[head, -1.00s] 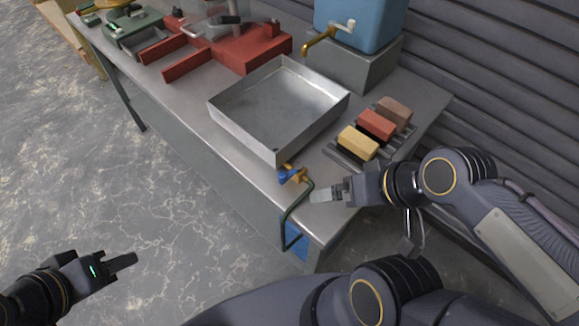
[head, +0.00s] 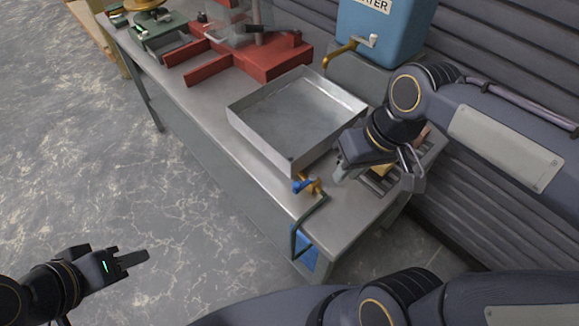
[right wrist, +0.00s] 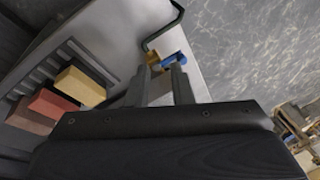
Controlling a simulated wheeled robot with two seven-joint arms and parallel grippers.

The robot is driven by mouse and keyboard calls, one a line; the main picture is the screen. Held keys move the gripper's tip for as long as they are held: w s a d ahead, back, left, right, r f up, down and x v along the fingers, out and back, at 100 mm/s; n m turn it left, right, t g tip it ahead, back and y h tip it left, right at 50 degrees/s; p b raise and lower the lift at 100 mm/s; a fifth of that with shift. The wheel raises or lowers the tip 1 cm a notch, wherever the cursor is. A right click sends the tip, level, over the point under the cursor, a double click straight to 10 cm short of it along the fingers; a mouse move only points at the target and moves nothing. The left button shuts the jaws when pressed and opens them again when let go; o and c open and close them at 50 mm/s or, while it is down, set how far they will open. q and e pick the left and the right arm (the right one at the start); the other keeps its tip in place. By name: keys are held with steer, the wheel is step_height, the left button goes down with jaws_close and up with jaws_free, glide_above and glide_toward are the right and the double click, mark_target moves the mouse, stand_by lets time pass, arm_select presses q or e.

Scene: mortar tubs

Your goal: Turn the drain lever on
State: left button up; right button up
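The drain lever (head: 302,185) is a small blue handle on a brass valve (head: 315,186) at the near corner of the metal tray (head: 243,121). A green hose (head: 301,228) runs from the valve over the table's edge. My right gripper (head: 343,172) is above the table, to the right of the valve and apart from it. In the right wrist view its two fingers (right wrist: 159,78) are spread with nothing between them, and the blue lever (right wrist: 176,61) shows beyond the fingertips. My left gripper (head: 130,260) is over the floor, far from the lever; its finger gap is unclear.
Coloured blocks, including a yellow one (right wrist: 80,87) and a red one (right wrist: 52,103), lie on a dark rack beside my right gripper. A blue water tank (head: 380,30) with a brass tap stands behind the tray. Red equipment (head: 270,58) stands farther along the table.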

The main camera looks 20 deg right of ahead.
steer(key=w+a+g, duration=0.1)
steer(key=w, duration=0.1)
steer(key=w+a+n+g+h, duration=0.1)
steer(key=w, duration=0.1)
steer(key=w+a+r, duration=0.1)
steer(key=w, duration=0.1)
steer(key=shift+w+a+r+n+g+h+p, duration=0.1)
steer(key=shift+w+a+n+g+h+p, duration=0.2)
steer(key=shift+w+a+n+g, duration=0.1)
jaws_close()
steer(key=w+a+f+n+g+h, duration=0.1)
steer(key=w+a+h, duration=0.1)
steer(key=w+a, duration=0.3)
steer(key=shift+w+a+f+g, duration=0.2)
steer(key=shift+a+g, duration=0.15)
steer(key=shift+g, duration=0.05)
